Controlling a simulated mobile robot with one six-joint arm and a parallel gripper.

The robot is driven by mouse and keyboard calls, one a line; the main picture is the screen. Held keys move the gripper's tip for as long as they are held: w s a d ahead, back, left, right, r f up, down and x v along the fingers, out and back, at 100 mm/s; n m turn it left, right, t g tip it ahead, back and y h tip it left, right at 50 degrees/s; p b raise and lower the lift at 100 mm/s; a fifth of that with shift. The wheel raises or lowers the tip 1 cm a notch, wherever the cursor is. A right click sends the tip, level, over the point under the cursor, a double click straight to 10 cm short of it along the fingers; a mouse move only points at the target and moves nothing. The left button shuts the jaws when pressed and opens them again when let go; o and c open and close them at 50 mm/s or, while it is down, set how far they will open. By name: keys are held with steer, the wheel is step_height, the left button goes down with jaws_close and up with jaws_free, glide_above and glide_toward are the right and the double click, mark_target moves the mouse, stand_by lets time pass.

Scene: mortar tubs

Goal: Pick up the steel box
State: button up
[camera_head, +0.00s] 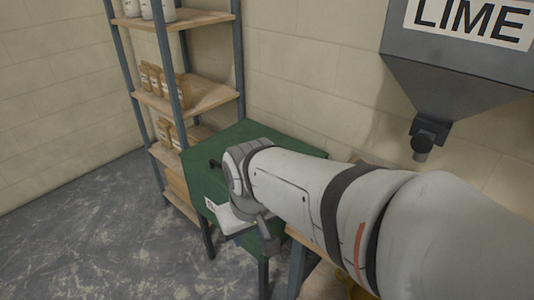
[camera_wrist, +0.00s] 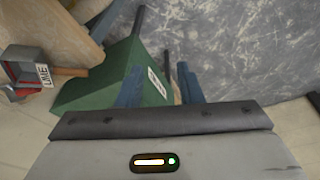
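I cannot make out the steel box for certain in either view. A pale grey shape (camera_head: 232,220) shows at the front edge of the green table (camera_head: 205,172), partly hidden by my wrist; I cannot tell whether it is the box or part of my gripper. My gripper (camera_head: 265,228) is over the table's front edge in the head view, mostly hidden by my arm. The wrist view shows the table (camera_wrist: 100,80) with a white label (camera_wrist: 157,82). Two bluish bars stand beyond my wrist housing; I cannot tell if they are fingers or legs.
A shelf rack (camera_head: 185,100) with brown containers (camera_head: 155,80) stands behind the table at the left. A grey hopper (camera_head: 450,75) labelled LIME hangs at the right, with its spout above my arm. The floor at the left is clear.

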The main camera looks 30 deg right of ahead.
steer(key=w+d+f+n+g+h, duration=0.1)
steer(key=w+d+f+n+h, duration=0.2)
steer(key=w+d+f+h, duration=0.1)
steer(key=w+d+f+n+g+h+b, duration=0.1)
steer(key=w+d+f+n+h, duration=0.3)
steer(key=d+f, duration=0.3)
steer(key=w+d+f+n+g+h, duration=0.1)
steer(key=w+d+f+n+h, duration=0.2)
steer(key=w+d+f+h, duration=0.2)
steer(key=shift+d+f+h+b, duration=0.15)
steer(key=shift+d+f+h, duration=0.1)
steer(key=shift+d, duration=0.55)
steer(key=shift+d+f+h+b, duration=0.15)
steer(key=shift+d+f+h, duration=0.1)
steer(key=shift+d, duration=0.55)
steer(key=shift+w+d+f+n, duration=0.15)
steer(key=shift+d+n, duration=0.05)
steer(key=shift+n, duration=0.1)
steer(key=x, duration=0.5)
steer(key=p+x, duration=0.1)
steer(key=x, duration=0.1)
steer(key=shift+d+r, duration=0.3)
steer(key=shift+d, duration=0.1)
steer(key=shift+c, duration=0.3)
jaws_close()
